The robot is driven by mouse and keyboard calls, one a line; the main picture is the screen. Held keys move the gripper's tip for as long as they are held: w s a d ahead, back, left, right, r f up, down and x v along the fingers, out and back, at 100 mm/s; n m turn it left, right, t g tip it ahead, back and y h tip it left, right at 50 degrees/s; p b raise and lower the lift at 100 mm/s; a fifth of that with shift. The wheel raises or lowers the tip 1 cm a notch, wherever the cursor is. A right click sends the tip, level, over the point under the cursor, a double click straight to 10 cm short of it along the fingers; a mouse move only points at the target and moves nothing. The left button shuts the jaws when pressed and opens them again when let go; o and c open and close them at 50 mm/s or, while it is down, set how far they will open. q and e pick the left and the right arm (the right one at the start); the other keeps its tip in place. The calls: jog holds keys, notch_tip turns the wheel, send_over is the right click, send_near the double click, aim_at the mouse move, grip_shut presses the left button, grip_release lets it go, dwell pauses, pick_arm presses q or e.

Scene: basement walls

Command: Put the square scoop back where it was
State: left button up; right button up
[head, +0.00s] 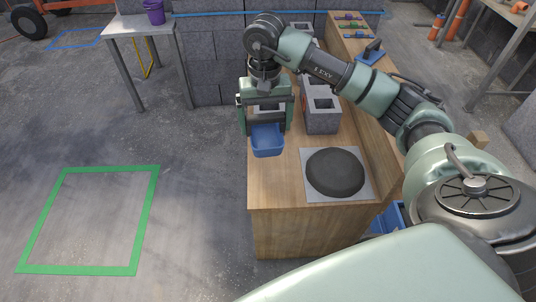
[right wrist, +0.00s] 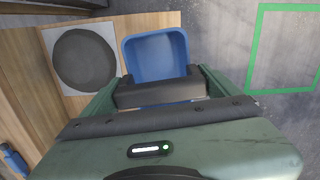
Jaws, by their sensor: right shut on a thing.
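A blue square scoop (head: 267,141) hangs at the front of my right gripper (head: 267,119), near the left edge of the wooden counter (head: 275,190). The gripper is shut on it. In the right wrist view the scoop (right wrist: 157,54) shows its open hollow side, which looks empty, just beyond the jaws (right wrist: 160,91). Its handle is hidden by the gripper. I cannot tell whether the scoop touches the counter or is held above it. My left gripper is not in view.
A dark round slab (head: 335,172) lies on a grey square plate (head: 312,194) at the counter's near end. Grey cinder blocks (head: 321,107) stand behind it. A blue-handled tool (head: 371,52) sits on the right ledge. A green floor square (head: 148,215) is empty.

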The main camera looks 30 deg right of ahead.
aim_at(268, 132)
jog(key=w+d+b, duration=0.1)
jog(key=w+d+m+b, duration=0.1)
jog(key=b, duration=0.1)
jog(key=shift+w+f+b, duration=0.15)
jog(key=shift+f+b, duration=0.15)
jog(key=shift+f, duration=0.1)
jog(key=shift+d, duration=0.15)
jog(key=shift+f+b, duration=0.25)
jog(key=shift+b, duration=0.05)
notch_tip(268, 132, down, 19)
jog(key=shift+r+b, duration=0.1)
jog(key=shift+b, duration=0.8)
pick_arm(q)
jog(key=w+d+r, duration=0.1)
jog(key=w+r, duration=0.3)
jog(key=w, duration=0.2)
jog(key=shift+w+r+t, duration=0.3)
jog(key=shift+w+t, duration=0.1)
pick_arm(e)
jog(key=shift+w, duration=0.1)
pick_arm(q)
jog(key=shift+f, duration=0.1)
pick_arm(e)
jog(key=o, duration=1.3)
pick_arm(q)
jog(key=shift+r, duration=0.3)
